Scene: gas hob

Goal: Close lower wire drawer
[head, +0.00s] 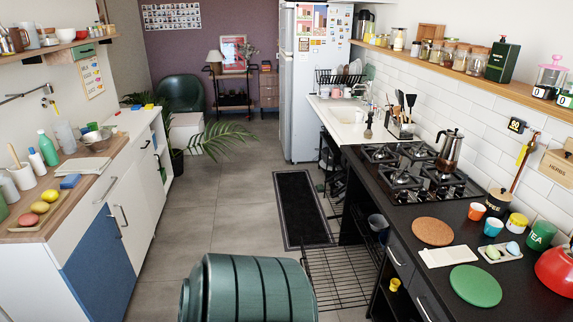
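A black wire drawer (338,277) is pulled out from under the dark hob counter on the right and reaches left over the floor. Its near part is partly hidden by a green ribbed shape at the bottom of the view. Further back, more black wire racks or drawers (331,160) stick out below the counter near the sink. I cannot tell from this view which of these is the lower wire drawer. Neither of my grippers is in view.
The black counter holds the gas hob (416,172), a moka pot (450,150), a green round mat (475,286) and a red kettle (556,270). A dark rug (301,208) lies on the floor left of the wire drawers. The tiled aisle (232,208) is mostly clear.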

